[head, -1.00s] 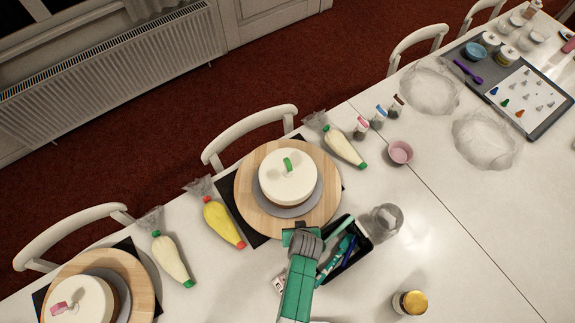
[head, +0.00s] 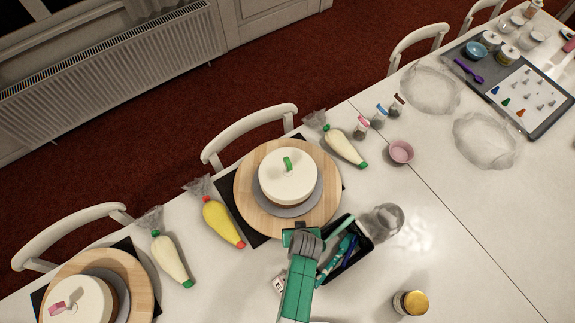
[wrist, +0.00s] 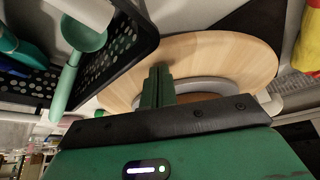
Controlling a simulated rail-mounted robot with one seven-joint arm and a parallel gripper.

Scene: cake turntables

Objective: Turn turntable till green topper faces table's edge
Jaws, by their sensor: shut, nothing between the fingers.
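The wooden turntable (head: 247,215) stands on a black mat in the middle of the table. It bears a grey board (head: 318,195) with a white-topped cake (head: 275,183), and the green topper (head: 288,163) stands upright on the cake, toward the far side of its top. My gripper (head: 290,236) is at the turntable's near rim, its fingers shut and empty. In the wrist view the closed fingers (wrist: 158,84) overlap the wooden disc (wrist: 215,52); I cannot tell whether they touch it.
A black basket of tools (head: 362,246) stands just right of my gripper. A yellow piping bag (head: 222,222) lies left of the turntable, and a cream one (head: 345,147) lies at its upper right. A second turntable (head: 142,288) with a pink-topped cake is at the lower left. A jar (head: 410,303) stands at the front.

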